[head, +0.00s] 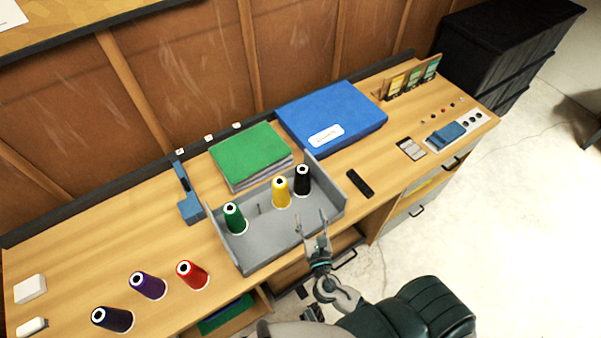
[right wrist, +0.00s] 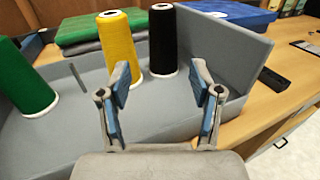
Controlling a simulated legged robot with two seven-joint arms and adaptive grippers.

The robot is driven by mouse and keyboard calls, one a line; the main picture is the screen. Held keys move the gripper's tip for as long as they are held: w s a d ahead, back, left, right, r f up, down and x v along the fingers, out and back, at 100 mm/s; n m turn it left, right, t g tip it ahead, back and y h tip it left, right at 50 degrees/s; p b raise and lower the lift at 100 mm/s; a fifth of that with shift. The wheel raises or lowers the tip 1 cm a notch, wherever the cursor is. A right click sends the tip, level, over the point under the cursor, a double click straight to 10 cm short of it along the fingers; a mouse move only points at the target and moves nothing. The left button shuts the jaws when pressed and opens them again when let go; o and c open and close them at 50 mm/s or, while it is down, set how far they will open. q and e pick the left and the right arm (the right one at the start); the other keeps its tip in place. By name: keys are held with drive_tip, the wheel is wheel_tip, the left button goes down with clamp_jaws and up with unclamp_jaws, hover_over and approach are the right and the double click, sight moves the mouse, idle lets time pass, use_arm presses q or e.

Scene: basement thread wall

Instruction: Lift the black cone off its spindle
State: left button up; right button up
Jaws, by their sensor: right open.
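The black cone (head: 302,180) stands upright in the grey tray (head: 262,252), at its right end by the raised side wall. It also shows in the right wrist view (right wrist: 162,42), beyond my fingers. The yellow cone (head: 281,192) stands just left of it, and the green cone (head: 234,217) stands farther left. A bare spindle (head: 258,209) rises between green and yellow. The black cone's spindle is hidden inside it. My right gripper (head: 311,222) is open and empty at the tray's front edge, in front of the black cone and apart from it. My left gripper is not in view.
Red (head: 192,274), purple (head: 148,285) and dark navy (head: 112,319) cones stand on the bench at left. A blue holder (head: 189,207) stands left of the tray.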

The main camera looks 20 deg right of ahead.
approach(304, 181)
drive_tip(key=shift+w+r, duration=0.2)
drive_tip(key=shift+w, duration=1.05)
drive_tip(key=x, duration=0.4)
drive_tip(key=shift+w+d+f, duration=0.1)
drive_tip(key=shift+w+f, duration=0.1)
drive_tip(key=shift+w+d, duration=0.35)
drive_tip(key=shift+w, duration=0.15)
drive_tip(key=x, duration=0.3)
drive_tip(key=shift+w+d, duration=0.15)
drive_tip(key=shift+w, duration=0.65)
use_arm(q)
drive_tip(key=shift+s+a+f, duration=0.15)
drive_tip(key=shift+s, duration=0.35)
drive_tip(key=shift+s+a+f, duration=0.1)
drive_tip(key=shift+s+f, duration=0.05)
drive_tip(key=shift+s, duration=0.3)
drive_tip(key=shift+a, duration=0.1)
use_arm(e)
drive_tip(key=c, duration=1)
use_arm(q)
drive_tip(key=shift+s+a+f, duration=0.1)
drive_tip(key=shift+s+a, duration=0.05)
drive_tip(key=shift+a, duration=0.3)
